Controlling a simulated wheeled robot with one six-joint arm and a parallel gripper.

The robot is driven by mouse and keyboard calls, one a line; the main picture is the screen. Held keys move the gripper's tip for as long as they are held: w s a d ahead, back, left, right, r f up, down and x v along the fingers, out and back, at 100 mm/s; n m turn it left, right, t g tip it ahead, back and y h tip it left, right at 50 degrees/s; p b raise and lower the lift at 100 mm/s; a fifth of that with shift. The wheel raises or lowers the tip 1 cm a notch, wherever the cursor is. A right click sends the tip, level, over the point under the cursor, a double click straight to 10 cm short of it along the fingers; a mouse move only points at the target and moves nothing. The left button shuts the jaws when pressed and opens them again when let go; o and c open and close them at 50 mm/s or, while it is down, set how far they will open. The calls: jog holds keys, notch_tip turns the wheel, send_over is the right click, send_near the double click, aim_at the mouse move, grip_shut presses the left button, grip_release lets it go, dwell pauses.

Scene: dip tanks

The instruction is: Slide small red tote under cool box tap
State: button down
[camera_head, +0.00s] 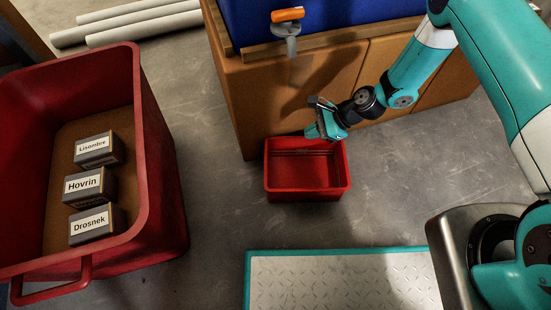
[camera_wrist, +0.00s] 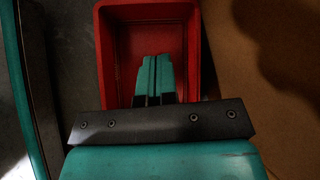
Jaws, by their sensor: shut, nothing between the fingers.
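The small red tote (camera_head: 307,195) stands on the floor against the front of the wooden cabinet; it looks empty. The blue cool box (camera_head: 330,14) sits on top of the cabinet, and its tap (camera_head: 287,28) has an orange handle and a grey spout, above and slightly left of the tote. My gripper (camera_head: 318,136) is at the tote's back edge, close to the cabinet. In the wrist view my gripper (camera_wrist: 154,75) is shut and empty, its fingers over the red tote (camera_wrist: 197,50). I cannot tell whether they touch it.
The wooden cabinet (camera_head: 245,100) blocks the back. Pale pipes (camera_head: 140,22) lie at the back left. Grey floor (camera_head: 220,190) is clear left of the tote.

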notch_tip(320, 180, down, 7)
jog(key=s+m, duration=0.2)
jog(key=m, duration=0.1)
jog(key=a+f+b, duration=0.6)
jog(key=a+b, duration=0.1)
jog(key=a, duration=0.3)
jog(key=shift+w+a, duration=0.25)
jog(key=shift+w, duration=0.2)
jog(key=a+b, duration=0.1)
jog(key=a, duration=0.3)
jog(key=shift+w+a, duration=0.15)
jog(key=shift+a, duration=0.1)
jog(key=shift+d, duration=0.15)
